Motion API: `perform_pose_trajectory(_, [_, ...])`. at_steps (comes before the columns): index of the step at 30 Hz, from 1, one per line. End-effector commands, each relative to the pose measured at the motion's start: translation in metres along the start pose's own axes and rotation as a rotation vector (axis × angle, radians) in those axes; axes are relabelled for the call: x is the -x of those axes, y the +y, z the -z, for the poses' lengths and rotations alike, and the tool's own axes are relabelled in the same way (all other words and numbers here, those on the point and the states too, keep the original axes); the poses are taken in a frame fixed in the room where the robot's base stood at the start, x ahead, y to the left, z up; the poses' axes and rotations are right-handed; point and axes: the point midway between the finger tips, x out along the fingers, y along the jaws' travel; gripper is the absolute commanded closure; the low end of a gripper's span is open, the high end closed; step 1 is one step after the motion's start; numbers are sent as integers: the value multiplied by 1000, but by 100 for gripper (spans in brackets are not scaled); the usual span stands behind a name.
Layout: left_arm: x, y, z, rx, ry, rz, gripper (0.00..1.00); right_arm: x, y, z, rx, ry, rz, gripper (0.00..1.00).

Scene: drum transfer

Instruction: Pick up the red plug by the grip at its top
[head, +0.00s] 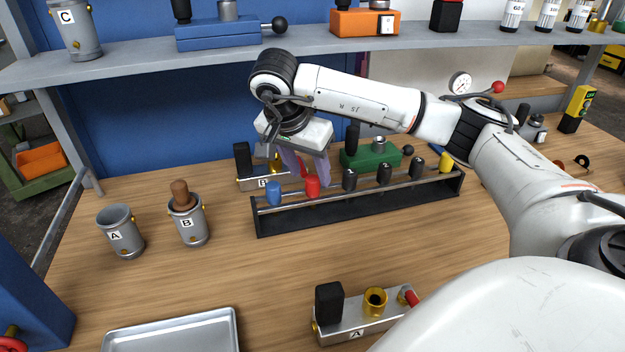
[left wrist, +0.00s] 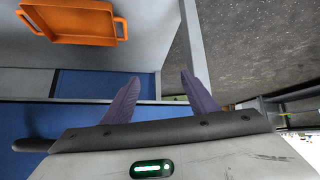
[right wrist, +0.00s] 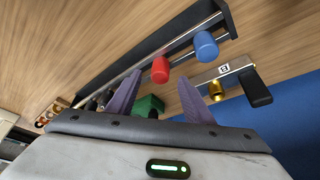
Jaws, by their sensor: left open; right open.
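The red plug (head: 312,187) stands upright in the black rack (head: 355,212), second from the left, beside the blue plug (head: 274,192). My right gripper (head: 307,174) is open just behind and above the red plug, with its purple fingers pointing down. In the right wrist view the red plug (right wrist: 160,70) appears between and just beyond the two fingertips (right wrist: 160,78). I cannot tell whether a finger touches it; nothing is held. My left gripper (left wrist: 161,78) shows only in its own wrist view, open and empty, away from the rack.
Several black plugs and a yellow plug (head: 445,162) stand farther right in the rack. Block B (head: 255,184) and a green block (head: 370,156) stand close behind it. Cups A (head: 121,236) and B (head: 190,228) are to the left. A shelf (head: 200,62) runs above.

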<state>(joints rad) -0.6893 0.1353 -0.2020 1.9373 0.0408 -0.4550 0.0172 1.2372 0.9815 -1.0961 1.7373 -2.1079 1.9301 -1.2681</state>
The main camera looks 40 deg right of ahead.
Motion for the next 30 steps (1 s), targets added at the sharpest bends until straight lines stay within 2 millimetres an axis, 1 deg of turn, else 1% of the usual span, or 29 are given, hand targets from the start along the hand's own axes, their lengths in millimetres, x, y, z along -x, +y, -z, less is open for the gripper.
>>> perform_pose_trajectory(1, [2,0,2,1,2,0,47,-8,2,1,0,-1,-5,53])
perform_pose_trajectory(3, [1,0,2,1,3,0,47,-18,1,0,0,-1,-4,53])
perform_pose_trajectory(6, [1,-1,2,2,2,1,47,-26,1,0,0,0,-2,53])
perform_pose_trajectory(13, [0,-4,-3,4,-7,8,47,-28,0,0,1,0,0,53])
perform_pose_trajectory(14, [0,-4,-4,4,-8,8,47,-28,0,0,1,0,0,55])
perform_pose_trajectory(21, [-1,-5,-3,4,-7,9,47,-28,0,0,1,-1,0,95])
perform_pose_trajectory(22, [-1,-5,-3,4,-6,9,47,-28,0,0,1,-1,0,99])
perform_pose_trajectory(28, [-1,-5,0,4,-1,9,47,-27,0,0,0,-1,1,99])
perform_pose_trajectory(30, [-1,-4,1,4,0,8,47,-24,0,2,0,0,2,99])
